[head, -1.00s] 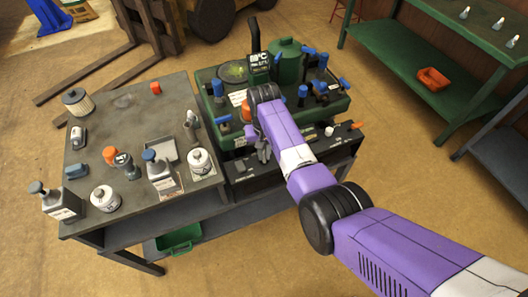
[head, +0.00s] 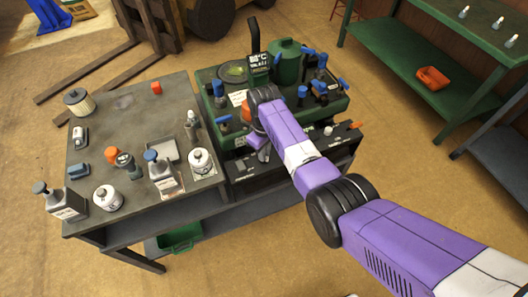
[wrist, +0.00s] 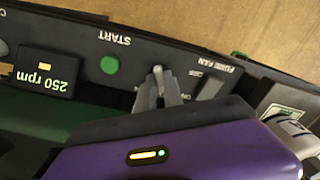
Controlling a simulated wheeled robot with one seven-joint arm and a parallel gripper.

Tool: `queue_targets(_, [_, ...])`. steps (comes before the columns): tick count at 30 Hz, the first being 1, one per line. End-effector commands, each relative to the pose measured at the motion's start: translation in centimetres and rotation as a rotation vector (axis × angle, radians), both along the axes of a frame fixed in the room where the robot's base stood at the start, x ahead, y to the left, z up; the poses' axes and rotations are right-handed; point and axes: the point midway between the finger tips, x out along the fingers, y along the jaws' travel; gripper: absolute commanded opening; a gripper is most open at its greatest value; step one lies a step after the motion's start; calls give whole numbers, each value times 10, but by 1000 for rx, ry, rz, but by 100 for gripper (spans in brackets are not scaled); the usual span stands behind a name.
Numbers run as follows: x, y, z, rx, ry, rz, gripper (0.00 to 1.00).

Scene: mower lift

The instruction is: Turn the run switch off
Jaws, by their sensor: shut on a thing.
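The run switch (wrist: 157,72) is a small pale lever on the black control panel (wrist: 130,62), seen upside down in the wrist view. It stands between the green START button and the grey FUME FAN rocker. My gripper (wrist: 159,84) has its two grey fingers closed around this lever; they hide its base and most of its label. Part of an OFF-like marking shows beside the fingers. In the head view, my gripper (head: 264,154) is at the front panel of the green machine (head: 228,115), and the switch is hidden there.
The green START button (wrist: 109,65) and the FUME FAN rocker (wrist: 211,87) sit close on either side of the fingers. A 250 rpm display (wrist: 47,75) is farther left. A grey table (head: 125,107) with bottles and cans stands left of the machine.

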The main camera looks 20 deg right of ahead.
Motion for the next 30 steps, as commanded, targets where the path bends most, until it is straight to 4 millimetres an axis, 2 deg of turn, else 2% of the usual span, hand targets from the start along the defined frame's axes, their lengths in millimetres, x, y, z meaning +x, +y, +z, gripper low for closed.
queue_targets(19, [1,0,1,1,-3,56,0])
queue_targets(20, [1,0,1,1,-3,56,14])
queue_targets(23, [1,0,1,1,-3,56,33])
queue_targets(30, [0,0,0,1,-1,55,34])
